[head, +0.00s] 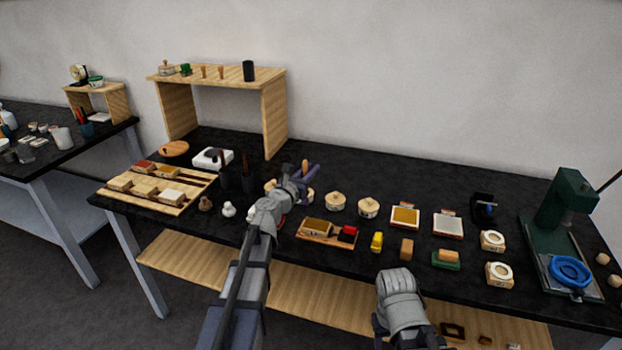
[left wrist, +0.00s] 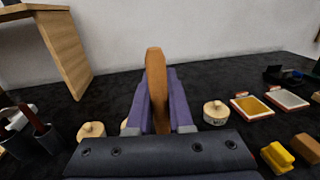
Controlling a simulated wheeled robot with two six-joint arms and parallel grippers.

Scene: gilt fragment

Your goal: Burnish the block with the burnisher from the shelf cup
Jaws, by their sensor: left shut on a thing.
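My left gripper (head: 307,176), with purple fingers, is shut on a tool with an orange-brown wooden handle (head: 305,164), probably the burnisher. In the left wrist view the handle (left wrist: 156,88) stands upright between the fingers (left wrist: 155,112); its lower end is hidden. The gripper is above the middle of the black bench. A dark cup (head: 249,71) stands on the wooden shelf, with nothing seen sticking out. A gold-brown block (head: 316,226) lies in a small wooden tray (head: 325,240) beside a red-and-black item. I cannot tell if it is the task's block.
Round wooden pots (head: 335,200), gold and silver leaf pads (head: 405,216), a yellow item (head: 376,241) and a brown block (head: 407,248) crowd the bench. A green press (head: 562,215) stands right, a compartment tray (head: 180,205) left. Dark tool holders (head: 248,180) stand left of the gripper.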

